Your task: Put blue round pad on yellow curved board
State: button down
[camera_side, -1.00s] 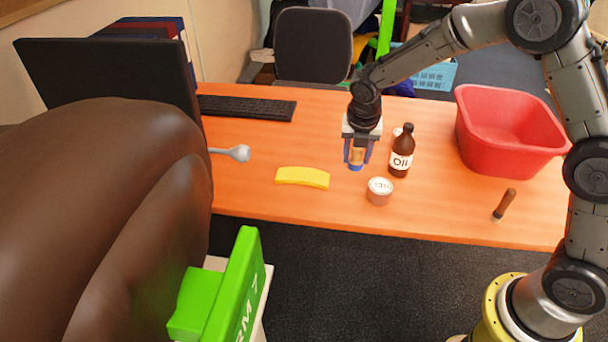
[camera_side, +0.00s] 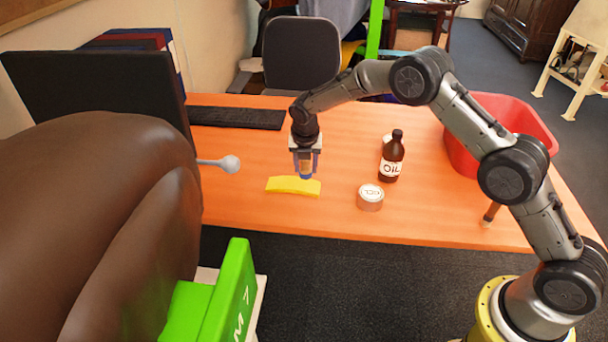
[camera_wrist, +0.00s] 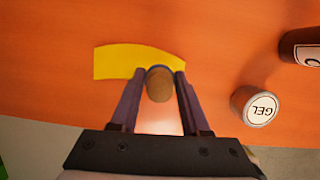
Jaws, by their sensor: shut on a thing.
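The yellow curved board (camera_side: 286,186) lies on the orange table in the side view. It also shows at the upper left of the wrist view (camera_wrist: 122,61). My gripper (camera_side: 305,167) is shut on the blue round pad, whose tan-brown round part (camera_wrist: 160,86) shows between the fingers in the wrist view, with a blue rim at its far edge. The fingers point down near the board's right end. The pad overlaps that end in the wrist view. I cannot tell whether the pad touches the board. The pad's underside is hidden.
A gel tin (camera_side: 370,197) and a brown oil bottle (camera_side: 392,157) stand to the right. A red tub (camera_side: 520,125) and a brown-handled tool (camera_side: 491,213) are farther right. A keyboard (camera_side: 235,117) lies at the back. A grey round-ended rod (camera_side: 229,164) reaches in from the left.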

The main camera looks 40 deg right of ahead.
aim_at(304, 169)
jog(key=shift+w+f, duration=0.3)
jog(key=shift+f, duration=0.05)
jog(key=shift+s+a+x, duration=0.1)
jog(key=shift+a+x, duration=0.05)
jog(key=shift+x, duration=0.65)
jog(key=shift+s+a+x, duration=0.1)
jog(key=shift+x, duration=0.65)
jog(key=shift+f, duration=0.2)
jog(key=shift+c, duration=1.9)
grip_release()
